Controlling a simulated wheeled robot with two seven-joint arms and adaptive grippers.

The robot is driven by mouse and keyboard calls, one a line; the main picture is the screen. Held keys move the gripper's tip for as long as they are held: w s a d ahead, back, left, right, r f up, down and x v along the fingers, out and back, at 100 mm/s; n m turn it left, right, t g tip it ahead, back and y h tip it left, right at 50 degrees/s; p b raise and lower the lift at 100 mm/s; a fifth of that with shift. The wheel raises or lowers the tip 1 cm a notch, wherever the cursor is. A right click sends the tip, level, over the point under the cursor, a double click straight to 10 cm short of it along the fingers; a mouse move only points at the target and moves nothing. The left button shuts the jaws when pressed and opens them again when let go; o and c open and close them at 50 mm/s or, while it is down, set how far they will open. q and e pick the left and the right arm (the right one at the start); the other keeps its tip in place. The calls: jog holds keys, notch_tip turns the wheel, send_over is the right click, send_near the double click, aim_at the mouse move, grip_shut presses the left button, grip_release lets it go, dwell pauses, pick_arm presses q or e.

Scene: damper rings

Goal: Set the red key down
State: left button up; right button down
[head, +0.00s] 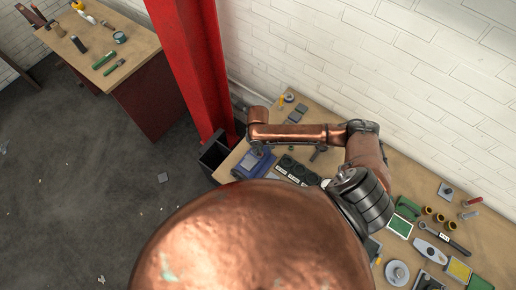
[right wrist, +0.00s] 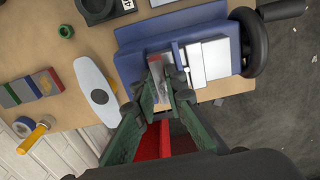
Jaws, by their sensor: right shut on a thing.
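My right gripper (head: 257,152) reaches down over the blue vise (head: 243,168) at the far left end of the bench. In the right wrist view the dark green fingers of the gripper (right wrist: 163,92) are shut on a small narrow piece with grey and dull red faces, apparently the red key (right wrist: 166,66). It is over the blue body of the vise (right wrist: 128,66); I cannot tell whether it touches it. The fingers hide much of the key, and the head view does not show it clearly. My left gripper is not in view.
The vise carries a light block (right wrist: 208,62) and a black round handle (right wrist: 255,42). A red column (head: 196,70) stands beside this bench end.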

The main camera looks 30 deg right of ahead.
jog(key=shift+f, duration=0.2)
dwell(0.3)
jog(key=c, duration=1.9)
grip_release()
notch_tip(320, 180, up, 12)
grip_shut()
dwell(0.5)
